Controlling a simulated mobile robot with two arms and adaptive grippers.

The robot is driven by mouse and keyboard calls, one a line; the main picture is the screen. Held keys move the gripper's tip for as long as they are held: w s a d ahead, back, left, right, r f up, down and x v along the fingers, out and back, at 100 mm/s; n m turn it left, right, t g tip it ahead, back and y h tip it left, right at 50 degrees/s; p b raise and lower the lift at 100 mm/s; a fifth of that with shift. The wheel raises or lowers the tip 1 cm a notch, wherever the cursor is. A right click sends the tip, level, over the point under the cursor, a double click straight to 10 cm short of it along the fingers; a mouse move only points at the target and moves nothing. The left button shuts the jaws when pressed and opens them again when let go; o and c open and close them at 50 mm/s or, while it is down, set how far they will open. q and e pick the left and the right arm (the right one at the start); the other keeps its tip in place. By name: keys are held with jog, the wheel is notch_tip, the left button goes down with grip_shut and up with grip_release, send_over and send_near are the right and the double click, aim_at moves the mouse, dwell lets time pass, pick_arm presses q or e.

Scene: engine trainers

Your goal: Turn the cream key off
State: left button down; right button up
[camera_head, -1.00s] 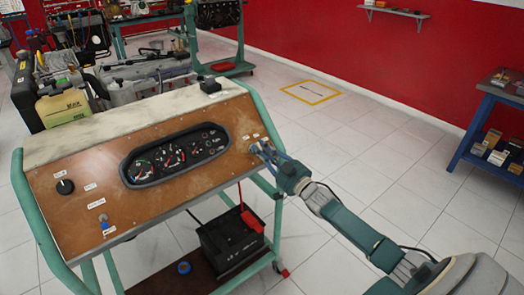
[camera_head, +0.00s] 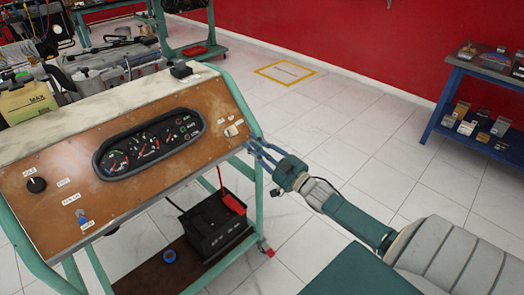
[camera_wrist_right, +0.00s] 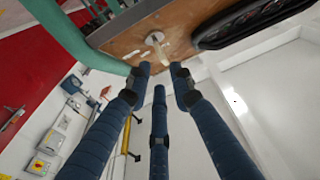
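The cream key (camera_head: 231,130) sits at the right end of the brown instrument panel (camera_head: 60,211), near the teal frame. In the right wrist view the key (camera_wrist_right: 156,43) sticks out of a round metal lock just beyond the fingertips. My right gripper (camera_head: 254,148) is to the right of the key, apart from it. In the wrist view the blue fingers of my right gripper (camera_wrist_right: 159,76) are spread, with nothing between them. My left gripper is not in view.
The panel carries a gauge cluster (camera_head: 148,146), a black knob (camera_head: 37,185) and a blue switch (camera_head: 83,221). A black battery (camera_head: 213,224) stands on the lower shelf. The teal frame post (camera_head: 238,100) runs close by the gripper. Open floor lies to the right.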

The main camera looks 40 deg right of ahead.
jog(key=s, duration=0.4)
jog(key=shift+d+f, duration=0.2)
jog(key=shift+f, duration=0.05)
jog(key=shift+f, duration=0.1)
jog(key=s+a+f+g+h, duration=0.1)
jog(key=s+f+g, duration=0.3)
jog(key=f, duration=0.9)
jog(key=s+a+f+m+g+h, duration=0.15)
jog(key=s+f, duration=0.45)
jog(key=f, duration=0.6)
jog(key=s+a+f+g+h, duration=0.1)
jog(key=s+f+g, duration=0.4)
jog(key=f, duration=0.8)
jog(key=s+a+f+n+g, duration=0.1)
jog(key=s+a+f+g, duration=0.1)
jog(key=s+a+f, duration=0.4)
jog(key=s+a+f+n+g+y, duration=0.1)
jog(key=s+a+f+g, duration=0.2)
jog(key=s, duration=1.3)
jog(key=s+a+f+n+g, duration=0.1)
jog(key=s+a+f+g, duration=0.2)
jog(key=s+a+f, duration=0.5)
jog(key=s+f, duration=0.2)
jog(key=s, duration=0.1)
jog(key=shift+s+a+f+y, duration=0.2)
jog(key=shift+a+f+y, duration=0.05)
jog(key=shift+a+y, duration=0.1)
